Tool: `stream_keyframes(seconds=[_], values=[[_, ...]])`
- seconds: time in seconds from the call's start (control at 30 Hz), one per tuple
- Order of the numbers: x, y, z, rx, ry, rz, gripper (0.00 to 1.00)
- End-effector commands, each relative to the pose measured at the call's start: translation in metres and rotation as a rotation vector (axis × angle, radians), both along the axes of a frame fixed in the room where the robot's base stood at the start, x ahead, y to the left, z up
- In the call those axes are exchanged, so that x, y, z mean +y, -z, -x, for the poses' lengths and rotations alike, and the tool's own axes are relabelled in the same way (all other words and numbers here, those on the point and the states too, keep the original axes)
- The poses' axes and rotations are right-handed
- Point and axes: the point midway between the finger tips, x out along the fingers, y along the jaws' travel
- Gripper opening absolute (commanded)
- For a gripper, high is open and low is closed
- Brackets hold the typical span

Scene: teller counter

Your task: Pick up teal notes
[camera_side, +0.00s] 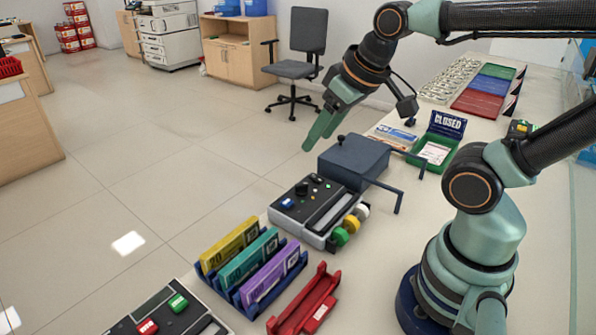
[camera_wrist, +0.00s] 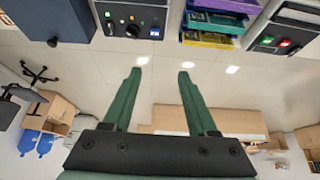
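The teal notes (camera_side: 248,260) stand upright in a dark blue rack (camera_side: 228,291), between the yellow notes (camera_side: 230,245) and the purple notes (camera_side: 270,276). In the wrist view the teal notes (camera_wrist: 214,21) show at the top, right of centre, partly cut by neighbouring bundles. My gripper (camera_side: 318,132) is in the air, well above and behind the rack in the side view. In the wrist view my gripper (camera_wrist: 161,73) has its two green fingers apart, with nothing between them. The notes lie beyond the fingertips, up and to the right.
A grey device (camera_side: 318,208) with knobs stands beside the rack. A dark blue box (camera_side: 353,162) with a handle is behind it. An empty red holder (camera_side: 306,300) is right of the rack, and another device (camera_side: 170,312) is in front. A green box (camera_side: 434,153) stands farther back.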

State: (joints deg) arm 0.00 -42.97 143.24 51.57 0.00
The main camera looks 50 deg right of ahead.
Motion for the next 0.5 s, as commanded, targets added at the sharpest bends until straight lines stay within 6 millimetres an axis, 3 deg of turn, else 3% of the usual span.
stream_keyframes(seconds=[0.3, 0.5], values=[[0.003, 0.001, -0.002, 0.011, -0.031, 0.012, 0.57], [0.025, 0.010, -0.018, 0.108, -0.311, 0.111, 0.57]])
